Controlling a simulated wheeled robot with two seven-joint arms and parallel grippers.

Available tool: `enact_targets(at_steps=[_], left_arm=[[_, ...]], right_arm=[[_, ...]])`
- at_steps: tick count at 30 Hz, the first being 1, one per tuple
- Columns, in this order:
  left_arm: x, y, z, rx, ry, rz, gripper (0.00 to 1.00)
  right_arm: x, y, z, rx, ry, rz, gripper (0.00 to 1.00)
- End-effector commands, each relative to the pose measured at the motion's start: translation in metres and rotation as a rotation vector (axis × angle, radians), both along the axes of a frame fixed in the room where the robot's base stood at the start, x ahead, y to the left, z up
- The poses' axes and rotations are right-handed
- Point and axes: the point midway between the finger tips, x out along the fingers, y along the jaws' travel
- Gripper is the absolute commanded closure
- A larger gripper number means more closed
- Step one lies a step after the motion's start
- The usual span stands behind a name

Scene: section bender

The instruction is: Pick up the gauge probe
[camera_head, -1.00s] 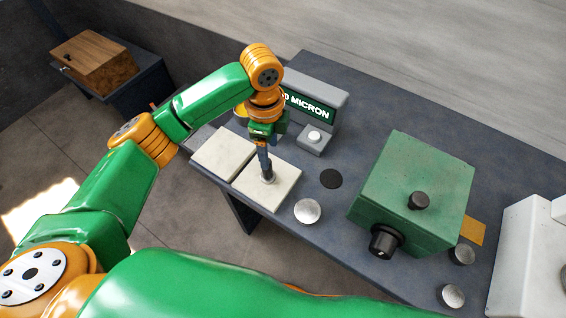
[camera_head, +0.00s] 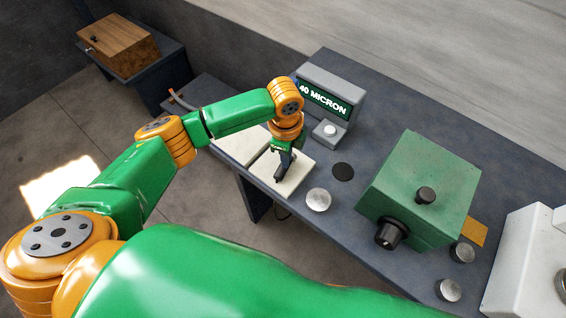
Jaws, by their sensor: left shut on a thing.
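My left gripper (camera_head: 283,168) is above the right one of two pale square pads (camera_head: 298,180), pointing down. It is shut on a small dark, slim thing, which I take to be the gauge probe; the fingers hide most of it, and I cannot tell whether it touches the pad. The gauge display (camera_head: 330,98), a grey box reading "40 MICRON", stands just behind and to the right. My right gripper is not in view.
A silver disc (camera_head: 318,199) and a black round spot (camera_head: 343,172) lie right of the pads. A green box with black knobs (camera_head: 420,190) stands farther right, near more silver discs (camera_head: 449,290) and a white machine (camera_head: 525,265). A wooden box (camera_head: 120,46) sits far left.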

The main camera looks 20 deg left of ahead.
Motion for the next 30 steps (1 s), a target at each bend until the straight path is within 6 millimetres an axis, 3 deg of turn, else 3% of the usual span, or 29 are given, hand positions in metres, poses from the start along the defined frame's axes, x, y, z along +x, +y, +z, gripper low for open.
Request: enact_targets(at_steps=[1,30], left_arm=[[-0.0111,0.0058,-0.0164,0.024,0.043,0.005,1.0],[-0.0117,0.0079,-0.0172,0.029,0.048,0.007,1.0]], right_arm=[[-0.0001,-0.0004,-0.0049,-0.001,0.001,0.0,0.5],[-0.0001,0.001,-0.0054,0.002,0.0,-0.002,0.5]])
